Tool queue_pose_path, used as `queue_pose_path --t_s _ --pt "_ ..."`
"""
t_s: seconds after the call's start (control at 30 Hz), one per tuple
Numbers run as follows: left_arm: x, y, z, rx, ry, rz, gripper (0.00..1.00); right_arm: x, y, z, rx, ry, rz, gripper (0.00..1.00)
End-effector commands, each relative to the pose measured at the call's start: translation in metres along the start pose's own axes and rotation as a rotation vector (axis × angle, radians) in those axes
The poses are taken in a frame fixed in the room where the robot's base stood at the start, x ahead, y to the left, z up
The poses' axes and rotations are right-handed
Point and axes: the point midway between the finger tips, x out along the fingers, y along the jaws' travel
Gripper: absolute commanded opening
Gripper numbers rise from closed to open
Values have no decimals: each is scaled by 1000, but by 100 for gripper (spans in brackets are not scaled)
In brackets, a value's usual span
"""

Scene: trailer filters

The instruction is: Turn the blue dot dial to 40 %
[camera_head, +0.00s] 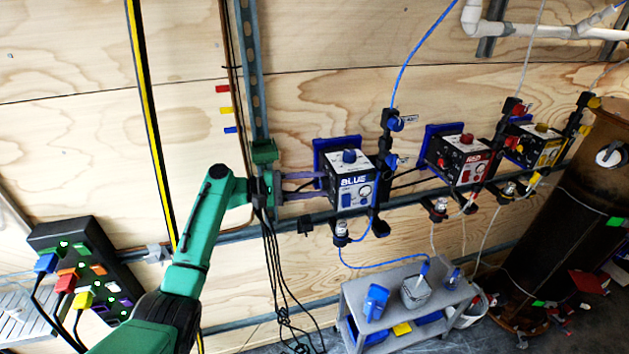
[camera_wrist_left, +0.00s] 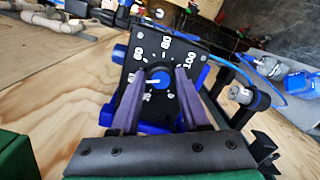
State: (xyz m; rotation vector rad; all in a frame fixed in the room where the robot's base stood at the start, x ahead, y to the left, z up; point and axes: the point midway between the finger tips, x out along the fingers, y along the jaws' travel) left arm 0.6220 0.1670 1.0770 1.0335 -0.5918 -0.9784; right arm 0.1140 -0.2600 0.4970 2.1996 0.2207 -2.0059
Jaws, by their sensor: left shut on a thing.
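The blue control box (camera_head: 342,199) is on the wall rail and has "BLUE" on its front. In the wrist view its dark dial face (camera_wrist_left: 178,62) carries printed white numbers. The blue dot dial (camera_wrist_left: 161,79) sits in the middle of that face with a white pointer toward the picture's left. The number near the pointer is partly covered. My left gripper (camera_head: 319,183) reaches the box's left side, and its purple fingers (camera_wrist_left: 159,101) are shut on the dial from both sides. The head view hides the dial. My right gripper is out of view.
A red box (camera_head: 461,158) and a yellow box (camera_head: 538,146) are further right on the rail. A grey cart (camera_head: 385,290) with bottles stands below. Black cables (camera_head: 272,270) hang under my left gripper. A dark rusty cylinder (camera_head: 570,190) stands at the right.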

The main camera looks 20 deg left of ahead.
Motion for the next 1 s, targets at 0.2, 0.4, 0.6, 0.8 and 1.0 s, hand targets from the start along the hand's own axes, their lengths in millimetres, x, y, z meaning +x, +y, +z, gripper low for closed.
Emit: queue_pose_path --t_s 0.2,0.4,0.6,0.8,1.0 --pt "0 0 0 -37 -1 2 0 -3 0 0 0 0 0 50" --pt "0 0 0 -41 -1 3 0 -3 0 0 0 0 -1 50" --pt "0 0 0 -40 -1 2 53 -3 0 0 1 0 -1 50" --pt "0 0 0 -40 -2 2 76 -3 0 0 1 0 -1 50" --pt "-2 -1 -1 -39 -1 2 76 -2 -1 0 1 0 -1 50"
